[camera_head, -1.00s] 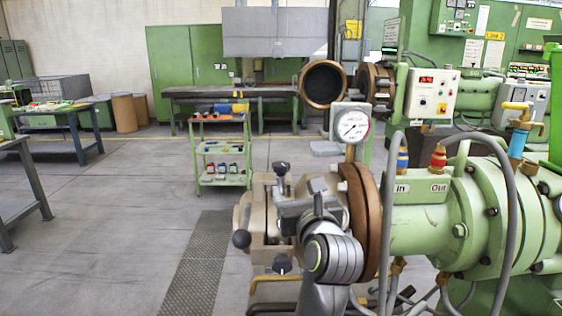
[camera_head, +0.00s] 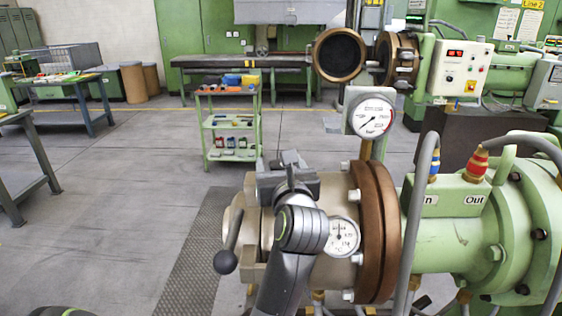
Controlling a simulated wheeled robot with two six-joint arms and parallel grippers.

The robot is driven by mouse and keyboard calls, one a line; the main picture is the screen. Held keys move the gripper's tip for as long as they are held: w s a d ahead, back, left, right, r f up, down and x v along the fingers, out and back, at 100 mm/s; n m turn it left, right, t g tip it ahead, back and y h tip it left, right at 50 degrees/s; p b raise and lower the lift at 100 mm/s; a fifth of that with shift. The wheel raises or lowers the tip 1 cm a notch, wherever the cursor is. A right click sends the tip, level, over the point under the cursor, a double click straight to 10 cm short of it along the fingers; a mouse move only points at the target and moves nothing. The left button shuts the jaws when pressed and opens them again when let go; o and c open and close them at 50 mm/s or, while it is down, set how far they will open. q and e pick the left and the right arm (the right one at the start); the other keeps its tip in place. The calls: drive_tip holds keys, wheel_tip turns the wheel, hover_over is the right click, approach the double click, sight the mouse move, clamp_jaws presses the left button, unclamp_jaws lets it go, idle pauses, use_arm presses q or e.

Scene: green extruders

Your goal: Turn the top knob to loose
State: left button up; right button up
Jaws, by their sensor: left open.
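The extruder head (camera_head: 232,218) is a beige metal block with a brown flange (camera_head: 377,230), right of centre. My left gripper (camera_head: 289,170) is over the top of this head, seen from behind. Its arm rises from the bottom centre. It is open. The top knob is not clearly visible; a small dark shape shows at the gripper's far end, and I cannot tell if it is the knob or a finger. I cannot tell whether the fingers touch the knob. My right gripper is not in view.
A pressure gauge (camera_head: 372,117) stands right behind the head. A round dial (camera_head: 342,236) is right of my arm. A black ball lever (camera_head: 225,262) sticks out at left. A green barrel (camera_head: 450,229) with hoses extends right. Floor at left is open.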

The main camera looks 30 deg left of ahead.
use_arm(q)
drive_tip(key=shift+s, duration=0.1)
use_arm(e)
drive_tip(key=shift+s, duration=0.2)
use_arm(q)
drive_tip(key=c, duration=1)
drive_tip(key=shift+o, duration=0.2)
drive_tip(key=shift+d+f+n+g+y+b, duration=0.1)
drive_tip(key=shift+n+g+y+b, duration=0.25)
drive_tip(key=shift+n+g+y, duration=0.3)
drive_tip(key=shift+n+g+y+b, duration=0.35)
drive_tip(key=shift+n+g+y, duration=0.45)
drive_tip(key=shift+g, duration=0.45)
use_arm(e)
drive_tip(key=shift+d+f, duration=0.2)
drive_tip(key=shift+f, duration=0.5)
use_arm(q)
drive_tip(key=o, duration=1)
drive_tip(key=shift+c, duration=0.2)
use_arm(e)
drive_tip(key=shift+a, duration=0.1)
